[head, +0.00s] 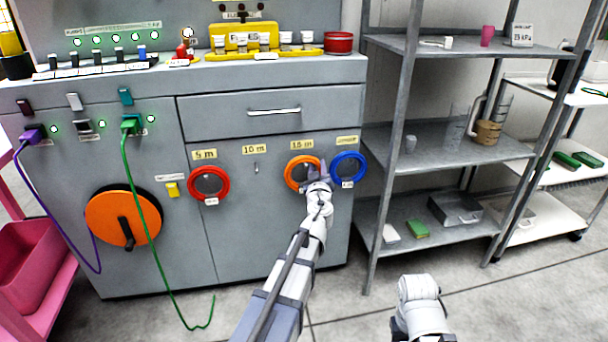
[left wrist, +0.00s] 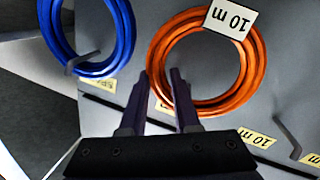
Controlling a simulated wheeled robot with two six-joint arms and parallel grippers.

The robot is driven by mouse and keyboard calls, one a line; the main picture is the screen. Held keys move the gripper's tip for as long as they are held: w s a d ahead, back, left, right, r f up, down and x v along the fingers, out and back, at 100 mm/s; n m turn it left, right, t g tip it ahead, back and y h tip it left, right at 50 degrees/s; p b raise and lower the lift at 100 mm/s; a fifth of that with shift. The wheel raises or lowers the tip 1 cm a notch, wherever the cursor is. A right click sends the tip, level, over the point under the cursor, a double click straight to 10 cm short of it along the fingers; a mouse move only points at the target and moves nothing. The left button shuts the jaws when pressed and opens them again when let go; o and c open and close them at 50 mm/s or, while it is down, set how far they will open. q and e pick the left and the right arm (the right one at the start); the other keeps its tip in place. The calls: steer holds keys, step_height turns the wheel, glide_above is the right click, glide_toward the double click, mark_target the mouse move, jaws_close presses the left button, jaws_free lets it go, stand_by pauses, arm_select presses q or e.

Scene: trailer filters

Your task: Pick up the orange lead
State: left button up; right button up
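The orange lead (head: 291,174) is a coil hanging on the grey cabinet front under the "15 m" label. In the left wrist view the orange lead (left wrist: 254,74) carries a white tag reading "10 m". My left gripper (head: 318,172) is in front of the cabinet, at the coil's right side. My right gripper is not in view; only part of my right arm shows.
A blue coil (head: 348,182) hangs close right of the orange one. A red coil (head: 223,184) hangs under "5 m". The "10 m" hook (head: 256,167) between them is empty. Metal shelving (head: 440,150) stands right of the cabinet. A green cable (head: 150,253) hangs at the left.

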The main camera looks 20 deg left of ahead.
arm_select(q)
jaws_close()
stand_by(0.5)
